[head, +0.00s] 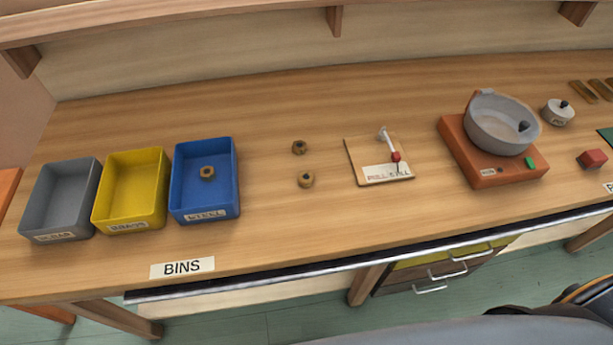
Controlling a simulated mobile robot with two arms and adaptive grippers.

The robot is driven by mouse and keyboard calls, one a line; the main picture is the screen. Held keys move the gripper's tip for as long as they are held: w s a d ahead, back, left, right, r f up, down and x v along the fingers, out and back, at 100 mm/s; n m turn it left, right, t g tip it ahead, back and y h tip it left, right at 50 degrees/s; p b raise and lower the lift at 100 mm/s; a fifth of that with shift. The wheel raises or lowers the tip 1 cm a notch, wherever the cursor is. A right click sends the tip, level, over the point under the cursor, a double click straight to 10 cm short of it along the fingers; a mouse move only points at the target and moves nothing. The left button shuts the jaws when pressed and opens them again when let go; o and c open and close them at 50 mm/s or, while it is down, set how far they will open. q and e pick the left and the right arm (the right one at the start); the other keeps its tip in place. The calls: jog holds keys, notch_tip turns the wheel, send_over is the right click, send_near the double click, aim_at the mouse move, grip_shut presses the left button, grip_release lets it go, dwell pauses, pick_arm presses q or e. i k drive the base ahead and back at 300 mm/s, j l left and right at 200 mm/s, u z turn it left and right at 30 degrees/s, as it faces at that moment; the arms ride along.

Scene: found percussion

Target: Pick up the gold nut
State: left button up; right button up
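Two small nuts with dark holes lie on the bench between the blue bin and the small board. The nearer nut (306,180) is lighter and more golden. The farther nut (299,147) looks darker brown. A third brownish-gold nut (207,173) lies inside the blue bin (205,213). I cannot tell for certain which one is the gold nut. Neither of my grippers is in view.
A grey bin (60,215) and a yellow bin (130,205) stand left of the blue one. Right of the nuts are a labelled board (362,155) with a red-and-white lever, an orange base (490,168) with a grey bowl (490,120), and a red block (592,159). Bench around the nuts is clear.

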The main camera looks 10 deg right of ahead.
aim_at(305, 179)
jog(key=k+l+z, duration=0.15)
jog(key=l, duration=0.15)
jog(key=k+l+z, duration=0.1)
jog(key=l, duration=0.25)
jog(key=k+l+z, duration=0.15)
jog(key=l, duration=0.15)
jog(key=k+l+z, duration=0.1)
jog(key=l, duration=0.25)
